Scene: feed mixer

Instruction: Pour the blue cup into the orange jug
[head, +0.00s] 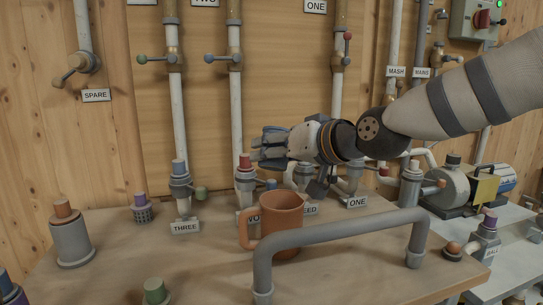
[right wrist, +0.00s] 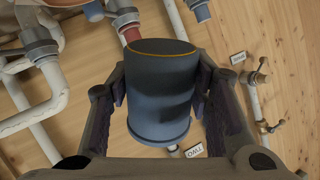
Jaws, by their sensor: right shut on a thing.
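The orange jug (head: 281,222) stands upright on the wooden bench in the middle of the head view, with its handle on the left. My right gripper (head: 268,148) comes in from the right and is above and slightly left of the jug, apart from it. In the right wrist view the gripper (right wrist: 160,100) is shut on the blue cup (right wrist: 160,95), with a finger on each side. The cup is mostly hidden by the fingers in the head view, and its tilt and contents are hard to tell. My left gripper is not in view.
A grey pipe rail (head: 340,234) runs in front of the jug. Capped pipe stubs, such as the blue-topped one (head: 180,185) and the red-topped one (head: 245,180), stand behind. A grey canister with a brown top (head: 69,238) is at left. The bench left of the jug is fairly clear.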

